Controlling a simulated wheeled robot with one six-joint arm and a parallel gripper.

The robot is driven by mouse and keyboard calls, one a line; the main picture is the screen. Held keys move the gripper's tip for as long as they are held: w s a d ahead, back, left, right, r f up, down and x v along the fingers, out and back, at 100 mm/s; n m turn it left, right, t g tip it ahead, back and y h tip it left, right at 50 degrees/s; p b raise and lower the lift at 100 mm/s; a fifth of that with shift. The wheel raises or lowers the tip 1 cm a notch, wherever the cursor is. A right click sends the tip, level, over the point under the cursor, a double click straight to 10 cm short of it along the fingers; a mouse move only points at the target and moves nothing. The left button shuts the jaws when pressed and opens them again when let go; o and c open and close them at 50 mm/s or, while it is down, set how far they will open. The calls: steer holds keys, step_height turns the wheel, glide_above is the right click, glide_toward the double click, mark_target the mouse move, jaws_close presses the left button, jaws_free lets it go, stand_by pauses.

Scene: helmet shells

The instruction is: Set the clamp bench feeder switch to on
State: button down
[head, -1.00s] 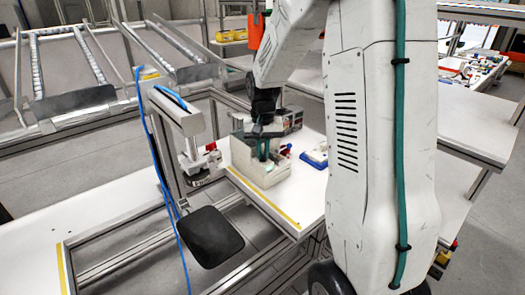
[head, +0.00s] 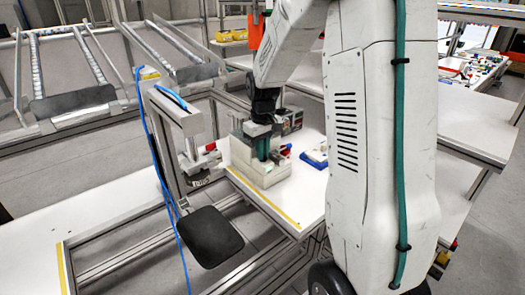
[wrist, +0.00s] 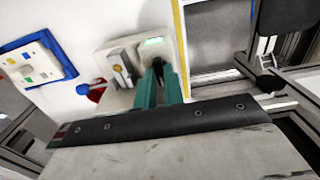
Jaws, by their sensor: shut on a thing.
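A pale box (head: 270,178), apparently the clamp bench feeder's control box, stands on the white bench. In the wrist view its top panel (wrist: 182,58) shows a lit green patch (wrist: 153,42). My gripper (head: 262,155) points down at the box from above. Its teal fingers also show in the wrist view (wrist: 158,70), shut on a small dark part below the green patch. This looks like the feeder switch (wrist: 157,62), mostly hidden between the fingers. I cannot read its position. A grey plate with a yellowish lever (wrist: 120,72) lies beside the fingers.
A blue-edged tray (head: 315,158) lies on the bench right of the box. A red part (wrist: 97,92) is beside the box. A metal frame (head: 180,125) with a blue cable and a black pad (head: 210,236) stand to the left.

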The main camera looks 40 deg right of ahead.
stand_by(0.4)
steer(key=c, duration=1.8)
jaws_free()
step_height(320, 180, up, 8)
steer(key=shift+f, duration=0.1)
